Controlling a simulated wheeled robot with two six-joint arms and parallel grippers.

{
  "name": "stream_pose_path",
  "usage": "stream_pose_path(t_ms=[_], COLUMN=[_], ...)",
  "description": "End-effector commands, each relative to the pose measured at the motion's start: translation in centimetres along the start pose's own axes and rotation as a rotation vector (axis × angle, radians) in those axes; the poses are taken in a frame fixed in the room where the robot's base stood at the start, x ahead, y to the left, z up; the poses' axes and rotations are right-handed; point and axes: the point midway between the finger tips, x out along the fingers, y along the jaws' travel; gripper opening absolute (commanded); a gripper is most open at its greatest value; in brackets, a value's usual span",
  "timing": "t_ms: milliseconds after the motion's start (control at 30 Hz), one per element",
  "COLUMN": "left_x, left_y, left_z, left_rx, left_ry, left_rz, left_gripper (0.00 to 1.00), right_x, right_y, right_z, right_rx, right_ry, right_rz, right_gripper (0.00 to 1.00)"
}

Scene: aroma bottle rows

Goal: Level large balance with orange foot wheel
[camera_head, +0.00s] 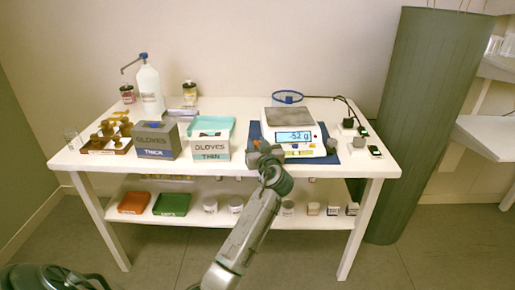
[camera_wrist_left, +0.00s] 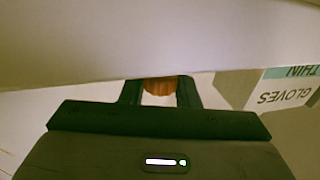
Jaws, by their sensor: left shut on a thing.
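The large balance (camera_head: 305,149) is white with a grey weighing pan (camera_head: 289,116) and a lit display (camera_head: 295,136); it stands on a blue mat (camera_head: 332,158) at the right of the table. My left gripper (camera_head: 264,150) is at the balance's front left corner. In the left wrist view, my left gripper (camera_wrist_left: 160,92) is shut on the orange foot wheel (camera_wrist_left: 159,86), under the balance's pale body (camera_wrist_left: 150,40). The foot wheel is hidden in the head view. The display's digits are too small to read surely. My right gripper is not in view.
The thin gloves box (camera_head: 210,150) stands just left of the balance; the thick gloves box (camera_head: 157,141) is farther left. Small items and a cable (camera_head: 345,101) lie to the right. A blue ring (camera_head: 288,97) is behind the balance. A lower shelf (camera_head: 185,214) holds trays and jars.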

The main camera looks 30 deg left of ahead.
Motion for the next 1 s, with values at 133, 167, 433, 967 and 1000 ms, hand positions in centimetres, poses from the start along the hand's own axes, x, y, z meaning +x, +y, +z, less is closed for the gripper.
stream_pose_path(t_ms=[133, 167, 433, 967, 1000], left_x=[-0.01, -0.01, 0.0, 0.0, 0.0], left_y=[0.0, 0.0, -0.01, 0.06, 0.06], left_z=[0.06, 0.05, 0.01, -0.04, -0.04], left_rx=[0.0, 0.001, 0.001, -0.001, -0.001], left_ry=[0.0, 0.0, -0.001, 0.0, 0.0], left_rz=[-0.011, -0.011, -0.012, -0.01, -0.01], left_gripper=[0.05, 0.05, 0.05, 0.48, 0.48], right_x=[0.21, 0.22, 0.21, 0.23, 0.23], right_y=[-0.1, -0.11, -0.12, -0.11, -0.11], right_z=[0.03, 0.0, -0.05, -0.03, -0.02], right_rx=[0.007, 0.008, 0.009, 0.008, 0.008], right_ry=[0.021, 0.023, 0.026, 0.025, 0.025], right_rz=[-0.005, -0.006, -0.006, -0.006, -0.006], right_gripper=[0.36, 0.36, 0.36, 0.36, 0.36])
